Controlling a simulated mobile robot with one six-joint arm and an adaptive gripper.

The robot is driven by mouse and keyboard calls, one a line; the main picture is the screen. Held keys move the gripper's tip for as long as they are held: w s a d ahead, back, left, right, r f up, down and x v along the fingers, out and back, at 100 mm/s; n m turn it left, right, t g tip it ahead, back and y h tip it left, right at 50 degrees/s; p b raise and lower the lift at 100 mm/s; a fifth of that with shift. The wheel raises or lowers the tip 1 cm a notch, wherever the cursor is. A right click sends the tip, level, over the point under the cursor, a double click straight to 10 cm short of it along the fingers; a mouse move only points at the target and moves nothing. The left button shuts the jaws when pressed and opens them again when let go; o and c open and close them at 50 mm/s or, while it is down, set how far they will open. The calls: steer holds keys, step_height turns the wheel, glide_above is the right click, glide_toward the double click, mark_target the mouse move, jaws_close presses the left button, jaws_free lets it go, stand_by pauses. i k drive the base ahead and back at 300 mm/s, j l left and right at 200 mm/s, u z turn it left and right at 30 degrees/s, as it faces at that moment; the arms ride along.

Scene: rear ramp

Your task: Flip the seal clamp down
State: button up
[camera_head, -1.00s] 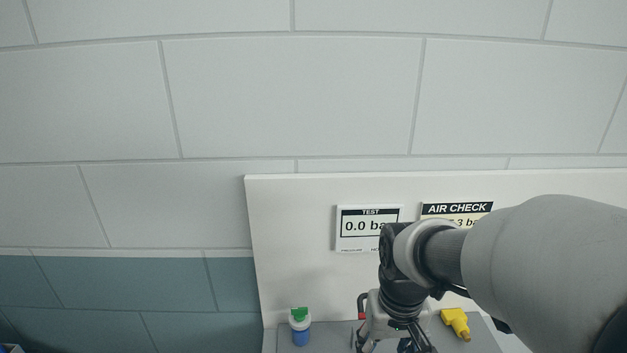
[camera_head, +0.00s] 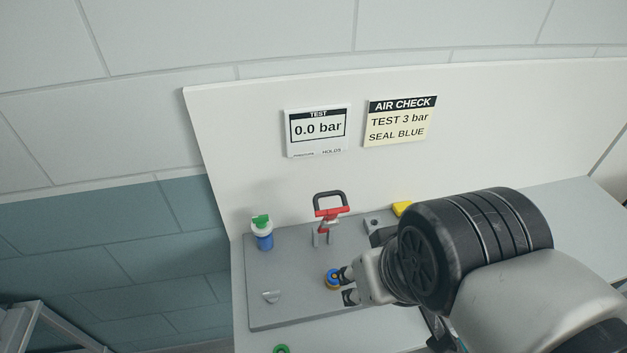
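The seal clamp (camera_head: 330,208) stands on the grey plate (camera_head: 290,250), in front of the white back panel.
A white bottle-like part with green top and blue base (camera_head: 263,234) stands at the plate's left. A yellow part (camera_head: 402,208) is partly hidden by my arm. A green ring (camera_head: 281,349) lies at the front. A test display (camera_head: 317,130) reads 0.0 bar.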

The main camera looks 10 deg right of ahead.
mark_target(329, 221)
steer(key=u, duration=0.4)
steer(key=j+u, duration=0.15)
steer(key=u, duration=0.65)
steer(key=j+u, duration=0.15)
steer(key=u, duration=0.25)
steer(key=i+j+u, duration=0.25)
steer(key=i+j, duration=0.5)
steer(key=i+z, duration=0.1)
steer(key=z, duration=0.3)
steer(key=i+z, duration=0.15)
steer(key=z, duration=0.25)
steer(key=i+z, duration=0.1)
steer(key=z, duration=0.3)
steer(key=i+j+z, duration=0.1)
steer(key=z, duration=0.3)
steer(key=j+z, duration=0.2)
steer(key=z, duration=0.25)
steer(key=i+z, duration=0.2)
steer(key=z, duration=0.25)
steer(key=i+j+z, duration=0.15)
steer(key=z, duration=0.35)
steer(key=i+j+z, duration=0.1)
steer(key=z, duration=0.35)
steer(key=i+j+z, duration=0.1)
steer(key=j+z, duration=0.2)
steer(key=z, duration=0.15)
steer(key=i+j+z, duration=0.1)
steer(key=j+z, duration=0.15)
steer(key=z, duration=0.2)
